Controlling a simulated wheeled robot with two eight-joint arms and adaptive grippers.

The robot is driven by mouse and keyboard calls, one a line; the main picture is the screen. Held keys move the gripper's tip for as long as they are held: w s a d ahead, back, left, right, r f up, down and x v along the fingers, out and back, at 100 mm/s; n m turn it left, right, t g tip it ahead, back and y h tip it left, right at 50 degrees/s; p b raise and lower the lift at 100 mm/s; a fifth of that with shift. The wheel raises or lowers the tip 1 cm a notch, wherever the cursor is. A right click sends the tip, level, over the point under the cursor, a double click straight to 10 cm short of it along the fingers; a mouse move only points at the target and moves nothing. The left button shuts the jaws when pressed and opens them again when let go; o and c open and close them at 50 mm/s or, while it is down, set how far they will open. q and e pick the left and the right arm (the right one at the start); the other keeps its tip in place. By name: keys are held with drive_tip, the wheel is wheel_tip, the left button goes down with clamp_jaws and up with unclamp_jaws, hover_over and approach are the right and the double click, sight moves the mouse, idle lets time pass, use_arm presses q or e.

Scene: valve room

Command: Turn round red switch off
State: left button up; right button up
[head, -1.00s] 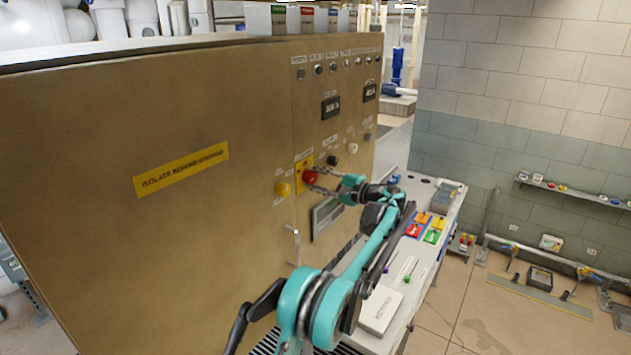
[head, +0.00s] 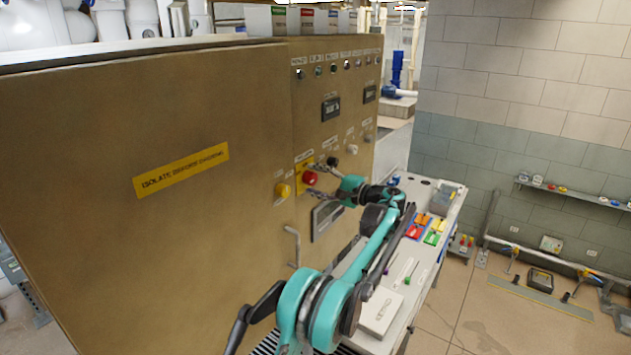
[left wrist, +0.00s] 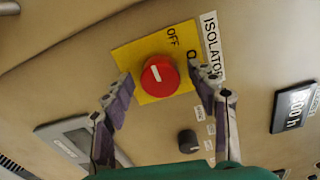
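The round red switch (head: 310,179) sits on a yellow plate on the cabinet's front. In the left wrist view the red switch (left wrist: 160,76) has a white mark, and its yellow plate (left wrist: 132,54) reads OFF beside an ISOLATOR label. My left gripper (head: 318,178) is at the switch, its fingers open. In the left wrist view the open fingers (left wrist: 160,82) stand one on each side of the knob, with gaps showing; I see no contact. My right gripper is not in view.
A yellow button (head: 283,190) and a cabinet handle (head: 293,246) lie left of and below the switch. A black knob (left wrist: 188,141) and a display (left wrist: 295,107) are near it. A bench (head: 425,260) with coloured trays stands to the right.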

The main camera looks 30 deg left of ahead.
use_arm(q)
drive_tip(key=d, duration=1.2)
drive_tip(key=shift+s, duration=0.45)
drive_tip(key=s+d+f+t+h+b, duration=0.1)
drive_tip(key=s+f+t+h+b, duration=0.2)
drive_tip(key=s+f+h+b, duration=1.05)
drive_tip(key=s+d+f+n+t+h+b, duration=0.1)
drive_tip(key=s+d+f+b, duration=0.4)
drive_tip(key=s+f, duration=0.7)
drive_tip(key=s+d+f+n+t+h+b, duration=0.1)
drive_tip(key=s+d+f+b, duration=0.4)
drive_tip(key=f, duration=1.2)
drive_tip(key=s+d+t+h, duration=0.1)
drive_tip(key=s+d+h, duration=0.1)
drive_tip(key=s+d, duration=0.2)
drive_tip(key=shift+s+d, duration=0.15)
drive_tip(key=shift+s, duration=1.45)
